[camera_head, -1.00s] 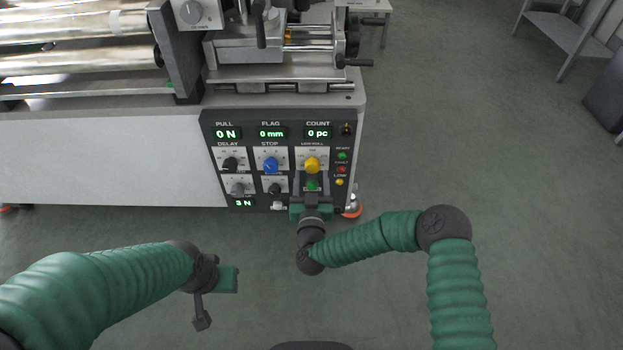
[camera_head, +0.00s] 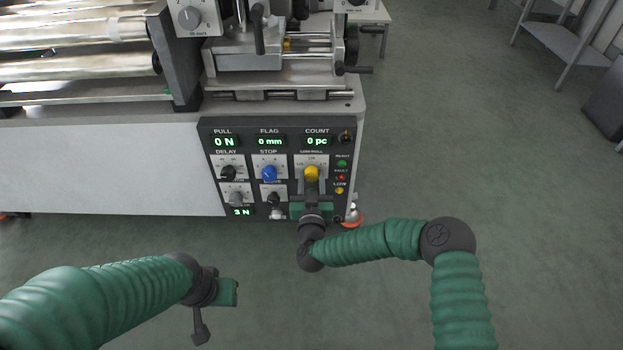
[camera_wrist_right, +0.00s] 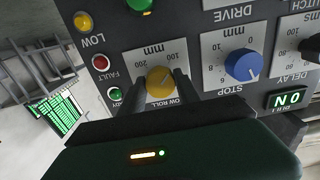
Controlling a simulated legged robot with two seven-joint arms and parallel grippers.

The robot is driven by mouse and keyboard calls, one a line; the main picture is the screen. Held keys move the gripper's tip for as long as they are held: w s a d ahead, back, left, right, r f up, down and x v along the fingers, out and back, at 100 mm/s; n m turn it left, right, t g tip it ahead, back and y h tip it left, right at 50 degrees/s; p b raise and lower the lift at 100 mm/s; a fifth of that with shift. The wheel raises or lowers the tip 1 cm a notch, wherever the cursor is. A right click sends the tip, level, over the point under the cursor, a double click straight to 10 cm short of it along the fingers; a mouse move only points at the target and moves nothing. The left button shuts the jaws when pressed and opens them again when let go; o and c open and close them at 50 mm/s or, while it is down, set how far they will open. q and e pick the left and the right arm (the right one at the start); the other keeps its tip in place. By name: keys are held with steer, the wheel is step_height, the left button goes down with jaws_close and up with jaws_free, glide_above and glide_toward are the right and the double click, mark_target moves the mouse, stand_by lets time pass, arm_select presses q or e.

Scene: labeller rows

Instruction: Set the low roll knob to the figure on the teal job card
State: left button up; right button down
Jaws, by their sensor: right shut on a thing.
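The low roll knob (camera_head: 311,173) is yellow and sits in the right column of the dark control panel (camera_head: 257,213), below the COUNT display. In the right wrist view the yellow knob (camera_wrist_right: 160,82) is seen upside down on a white scale plate marked 100, 200 and mm. My right gripper (camera_head: 311,184) is shut on this knob, with a dark finger on each side of it in the wrist view (camera_wrist_right: 161,88). I cannot read the knob's exact setting. No teal job card can be made out. My left gripper (camera_head: 218,301) hangs empty over the floor, apart from the panel.
A blue STOP knob (camera_head: 269,173) is left of the yellow knob, with the dark DELAY knob (camera_head: 228,173) farther left. READY, FAULT and LOW lamps (camera_head: 341,177) line the right side. A green lit board (camera_wrist_right: 54,115) shows in the wrist view.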

steer(key=n, duration=3.2)
steer(key=shift+s+f+p, duration=0.15)
steer(key=shift+f+p, duration=0.2)
steer(key=shift+p, duration=0.05)
stand_by(0.6)
stand_by(0.4)
